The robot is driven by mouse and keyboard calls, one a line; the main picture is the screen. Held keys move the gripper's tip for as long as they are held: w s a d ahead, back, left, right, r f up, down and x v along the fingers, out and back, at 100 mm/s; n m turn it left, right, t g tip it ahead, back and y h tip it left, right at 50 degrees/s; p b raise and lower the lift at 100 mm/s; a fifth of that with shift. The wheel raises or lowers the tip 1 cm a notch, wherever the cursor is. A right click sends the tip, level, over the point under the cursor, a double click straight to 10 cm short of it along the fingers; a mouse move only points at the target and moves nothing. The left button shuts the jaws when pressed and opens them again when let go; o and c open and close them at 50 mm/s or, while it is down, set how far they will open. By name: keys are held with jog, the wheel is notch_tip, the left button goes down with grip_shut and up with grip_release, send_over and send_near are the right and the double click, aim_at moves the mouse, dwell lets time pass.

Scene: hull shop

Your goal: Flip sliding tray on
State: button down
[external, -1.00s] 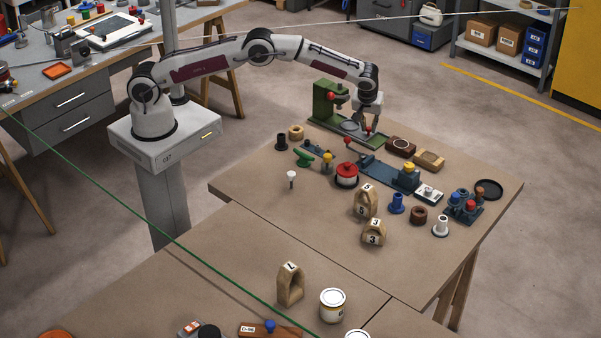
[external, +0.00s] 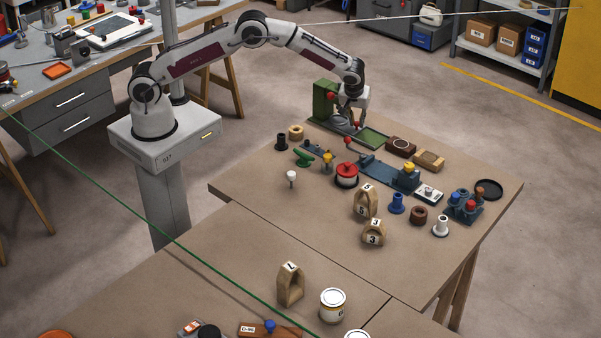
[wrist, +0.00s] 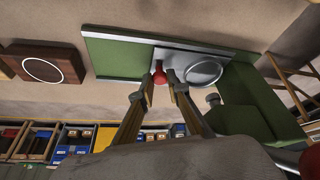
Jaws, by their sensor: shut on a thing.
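The sliding tray is a grey plate with a round ring (wrist: 205,72), lying on the green base (wrist: 112,55) of a small press-like machine. In the external view, its green column (external: 325,100) stands at the back corner of the table. The tray sits toward the column, and bare green bed (external: 374,138) shows at the outer end. My gripper (external: 356,124) points down over the base. In the wrist view, my gripper's fingertips (wrist: 162,80) are closed around the tray's red knob (wrist: 158,76). In the external view, the arm's end hides part of the tray.
A brown block with a round inset (external: 401,146) and a tan block (external: 428,160) lie right of the machine. A red-topped pot (external: 346,174), blue fixtures (external: 370,167) and numbered wooden blocks (external: 366,203) stand in front. The table's left front is mostly clear.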

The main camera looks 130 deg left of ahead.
jog(key=shift+s+a, duration=0.1)
jog(key=shift+s, duration=0.25)
jog(key=c, duration=1.9)
grip_release()
jog(key=shift+w, duration=0.1)
jog(key=shift+r, duration=0.1)
jog(key=shift+w+d+r, duration=0.15)
jog(key=shift+d+r, duration=0.15)
jog(key=shift+r, duration=0.15)
jog(key=v, duration=1)
jog(key=shift+d+r, duration=0.1)
jog(key=shift+r, duration=0.3)
